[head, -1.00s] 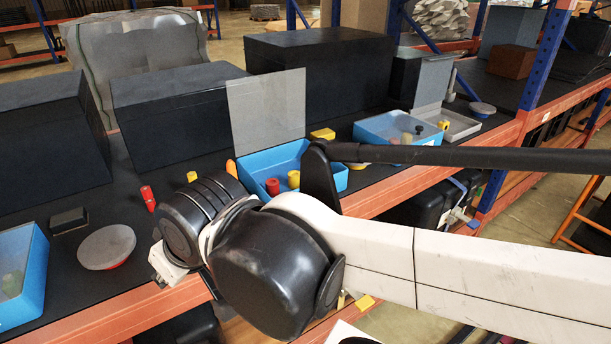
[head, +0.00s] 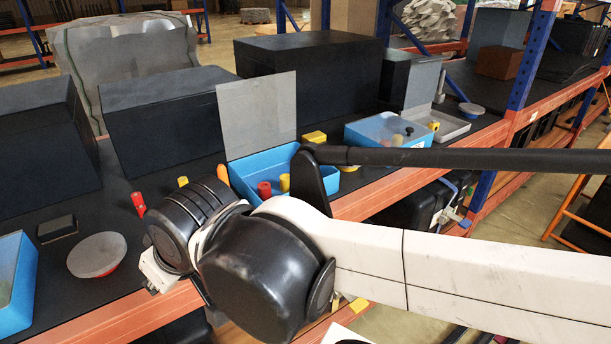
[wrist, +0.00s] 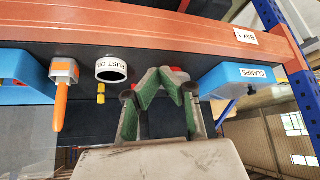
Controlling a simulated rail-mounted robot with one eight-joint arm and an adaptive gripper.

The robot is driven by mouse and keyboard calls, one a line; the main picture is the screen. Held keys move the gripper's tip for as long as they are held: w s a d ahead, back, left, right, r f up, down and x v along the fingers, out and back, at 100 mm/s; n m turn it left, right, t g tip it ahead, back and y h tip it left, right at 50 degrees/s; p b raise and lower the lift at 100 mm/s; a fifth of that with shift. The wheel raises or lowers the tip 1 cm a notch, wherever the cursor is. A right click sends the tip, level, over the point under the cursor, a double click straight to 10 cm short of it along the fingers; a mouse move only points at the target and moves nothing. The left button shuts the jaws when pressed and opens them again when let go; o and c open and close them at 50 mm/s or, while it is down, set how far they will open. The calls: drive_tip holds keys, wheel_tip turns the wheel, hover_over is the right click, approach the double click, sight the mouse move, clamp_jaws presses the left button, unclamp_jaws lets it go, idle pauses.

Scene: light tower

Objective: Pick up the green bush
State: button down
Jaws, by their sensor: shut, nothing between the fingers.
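I cannot make out a clear green bush. A faint greenish shape (head: 6,288) shows behind the clear side of the blue bin (head: 14,318) at the left edge of the head view; I cannot tell what it is. My gripper (wrist: 165,76) shows in the wrist view, its green-sided fingers drawn together with nothing held. A red and pale thing lies behind the fingertips, partly hidden. In the head view the fingers are hidden behind my black wrist joint.
A blue tray (head: 238,186) holds red and yellow cylinders. A grey-topped red dish (head: 97,254) and a dark block (head: 57,228) lie left. Large dark boxes (head: 165,115) stand behind; an orange beam (head: 450,160) edges the shelf.

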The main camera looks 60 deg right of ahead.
drive_tip(key=c, duration=1.2)
unclamp_jaws()
